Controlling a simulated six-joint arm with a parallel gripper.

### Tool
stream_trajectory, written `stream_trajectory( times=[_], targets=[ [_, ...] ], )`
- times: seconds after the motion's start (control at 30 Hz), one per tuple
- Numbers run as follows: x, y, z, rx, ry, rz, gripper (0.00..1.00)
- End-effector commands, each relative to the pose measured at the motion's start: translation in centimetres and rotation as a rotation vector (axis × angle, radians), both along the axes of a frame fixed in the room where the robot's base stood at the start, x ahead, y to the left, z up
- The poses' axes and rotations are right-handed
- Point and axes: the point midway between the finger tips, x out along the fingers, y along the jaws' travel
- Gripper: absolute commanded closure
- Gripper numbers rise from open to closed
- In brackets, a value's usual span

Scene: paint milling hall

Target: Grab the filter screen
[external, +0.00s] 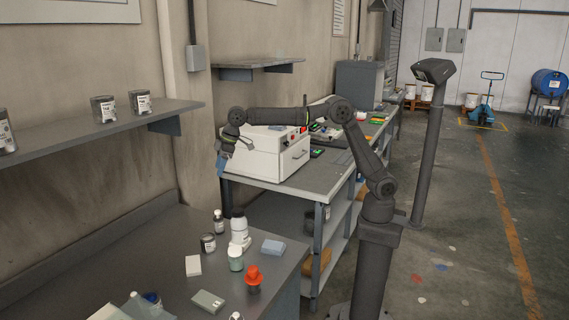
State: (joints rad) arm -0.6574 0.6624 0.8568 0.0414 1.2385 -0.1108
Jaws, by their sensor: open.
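I cannot make out a filter screen for certain in the external view. Small items stand on the near grey bench (155,240), among them a flat grey-green piece (208,301), a pale blue block (273,247) and a white block (193,266); none is clearly a screen. My gripper (222,161) is open and points down, above the far side of the near bench and left of the white box-shaped machine (268,155). Its fingertips are small and partly blurred into the background. I see nothing clearly held between them.
An orange-red topped item (253,279), a white bottle (238,226), a pale green jar (235,259), a dark can (208,243) and a small dark bottle (218,221) crowd the bench's right half. A wall shelf (100,133) with cans juts out at left. The bench's back left is clear.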

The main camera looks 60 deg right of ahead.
Motion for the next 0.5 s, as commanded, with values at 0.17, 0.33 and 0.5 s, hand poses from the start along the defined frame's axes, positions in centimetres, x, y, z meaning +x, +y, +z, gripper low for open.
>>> stream_trajectory(
  times=[0.17, 0.33, 0.5],
  targets=[
    [-0.8, -2.9, -6.8, 0.001, 0.004, 0.054, 0.35],
    [-1.6, -4.5, -10.0, 0.005, -0.002, 0.081, 0.35],
    [-1.6, -4.7, -11.8, 0.004, -0.003, 0.088, 0.35]
  ],
)
